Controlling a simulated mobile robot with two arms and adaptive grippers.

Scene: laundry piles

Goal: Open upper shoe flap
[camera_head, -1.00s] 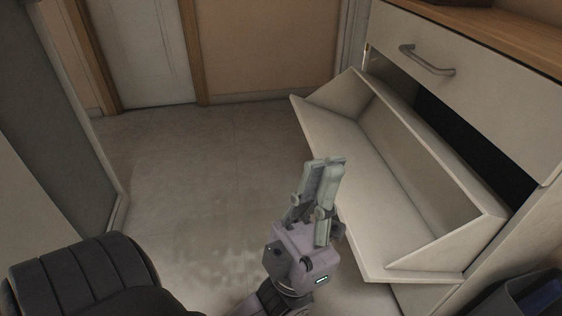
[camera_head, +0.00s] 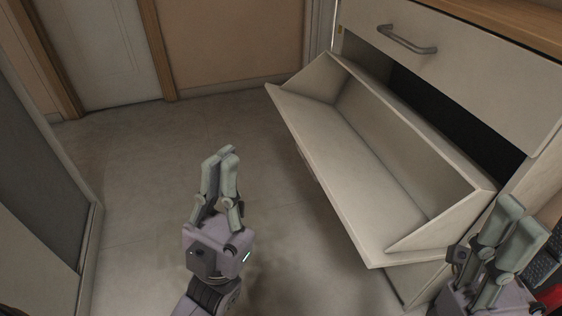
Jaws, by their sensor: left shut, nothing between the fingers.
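The upper shoe flap (camera_head: 350,195) is a pale tilt-out front with a trough behind it. It leans far outward from the cabinet, leaving a dark gap above. My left gripper (camera_head: 226,154) is shut and empty, pointing up over the floor, left of the flap and apart from it. My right gripper (camera_head: 520,212) is at the lower right, in front of the cabinet's near end. Its fingers lie close together, and I cannot tell whether they meet.
A drawer front (camera_head: 450,75) with a metal handle (camera_head: 407,40) sits above the flap, under a wooden top (camera_head: 490,25). The floor (camera_head: 130,180) left of the flap is clear. A white door (camera_head: 105,50) stands at the back, and a grey panel (camera_head: 40,170) on the left.

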